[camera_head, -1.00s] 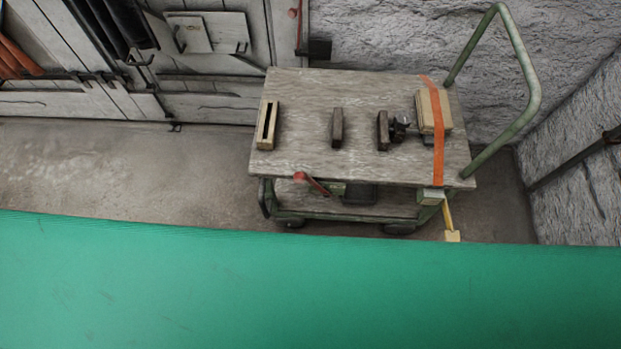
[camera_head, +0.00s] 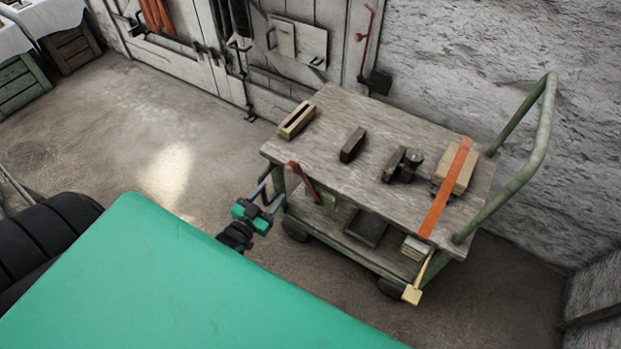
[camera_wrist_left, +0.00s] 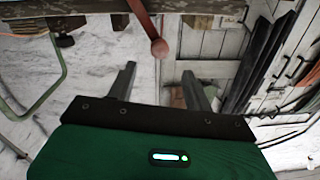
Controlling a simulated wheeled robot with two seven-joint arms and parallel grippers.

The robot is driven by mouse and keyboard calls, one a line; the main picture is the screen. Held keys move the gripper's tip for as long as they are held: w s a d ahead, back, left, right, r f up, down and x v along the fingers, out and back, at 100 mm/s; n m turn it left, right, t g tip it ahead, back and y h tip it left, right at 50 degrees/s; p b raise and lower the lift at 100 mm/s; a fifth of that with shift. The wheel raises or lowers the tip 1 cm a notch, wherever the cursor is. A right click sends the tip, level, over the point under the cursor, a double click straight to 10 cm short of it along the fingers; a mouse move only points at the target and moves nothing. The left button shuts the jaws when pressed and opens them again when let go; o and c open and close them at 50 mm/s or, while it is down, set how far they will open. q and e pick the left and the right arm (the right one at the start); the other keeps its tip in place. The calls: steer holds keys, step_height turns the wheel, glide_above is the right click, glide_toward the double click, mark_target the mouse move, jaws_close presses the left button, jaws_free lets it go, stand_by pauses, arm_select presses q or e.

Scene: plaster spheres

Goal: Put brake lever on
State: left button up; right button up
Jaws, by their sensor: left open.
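The brake lever (camera_head: 304,182) is a thin red bar at the near left edge of the wooden cart (camera_head: 330,108), slanting down to the right. In the left wrist view the red lever (camera_wrist_left: 147,22) comes in from the top and ends in a round knob (camera_wrist_left: 159,48). My left gripper (camera_head: 272,190) is open and empty, just left of the lever. In the left wrist view the knob appears between and beyond the two fingers (camera_wrist_left: 159,74); I see no contact. My right gripper is in neither view.
Wooden blocks (camera_head: 353,145) lie on the cart top, and an orange strap (camera_head: 445,188) crosses it. A green handle (camera_head: 537,140) rises at its right. A yellow piece (camera_head: 413,293) hangs at the front corner. The floor (camera_head: 150,150) left of the cart is clear.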

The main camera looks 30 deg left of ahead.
mark_target(294, 162)
arm_select(q)
steer(key=w, duration=1.4)
steer(key=shift+d+r, duration=0.15)
steer(key=shift+r, duration=0.05)
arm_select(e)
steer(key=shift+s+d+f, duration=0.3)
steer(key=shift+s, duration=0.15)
arm_select(q)
jaws_close()
steer(key=shift+d+r+p, duration=0.15)
steer(key=shift+p, duration=0.25)
